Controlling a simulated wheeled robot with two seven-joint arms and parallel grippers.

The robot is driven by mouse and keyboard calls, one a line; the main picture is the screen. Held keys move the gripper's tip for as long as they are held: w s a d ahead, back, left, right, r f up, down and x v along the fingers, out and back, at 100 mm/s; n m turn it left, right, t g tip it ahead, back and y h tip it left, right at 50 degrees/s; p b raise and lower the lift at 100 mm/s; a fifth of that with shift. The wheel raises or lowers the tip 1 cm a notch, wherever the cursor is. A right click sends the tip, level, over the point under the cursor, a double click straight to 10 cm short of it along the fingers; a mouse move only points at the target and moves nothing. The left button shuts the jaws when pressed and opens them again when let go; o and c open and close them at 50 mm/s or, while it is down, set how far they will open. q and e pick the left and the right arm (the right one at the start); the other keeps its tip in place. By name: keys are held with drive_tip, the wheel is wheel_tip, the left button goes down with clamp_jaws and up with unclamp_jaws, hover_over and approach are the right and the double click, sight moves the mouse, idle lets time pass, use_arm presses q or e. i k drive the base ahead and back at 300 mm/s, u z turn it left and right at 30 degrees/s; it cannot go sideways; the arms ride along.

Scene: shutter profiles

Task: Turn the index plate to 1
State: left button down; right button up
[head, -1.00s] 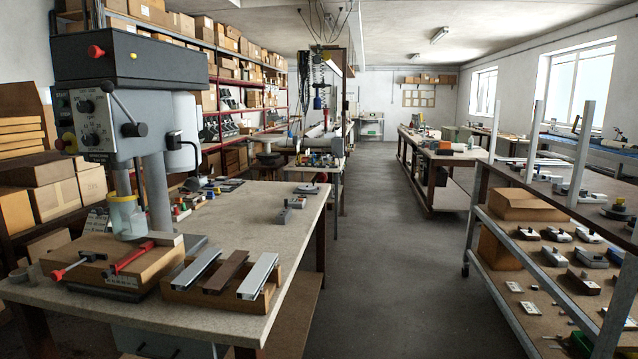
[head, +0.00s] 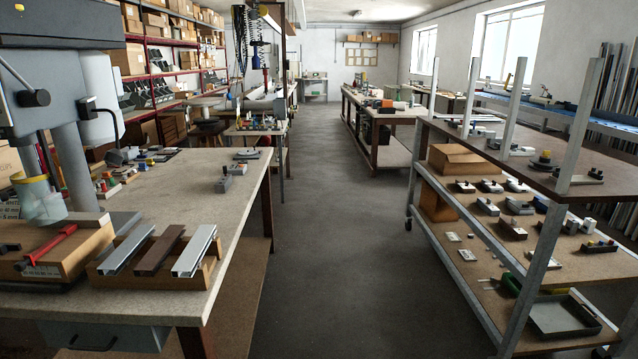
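I cannot make out for certain which thing is the index plate, and no number on one can be read. A small grey round-based device (head: 248,155) lies on the far part of the left workbench (head: 190,190). Another small device with a dark round part and a knob (head: 543,162) stands on the top shelf of the cart at the right. Neither of my grippers is in the view.
A drill press (head: 60,100) stands on the left bench. In front of it are a wooden fixture with a red clamp (head: 48,246) and a wooden rack of profiles (head: 158,252). A shelved cart (head: 478,150) stands right. The grey aisle floor (head: 335,230) between is clear.

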sight(249, 153)
drive_tip(key=i, duration=5.75)
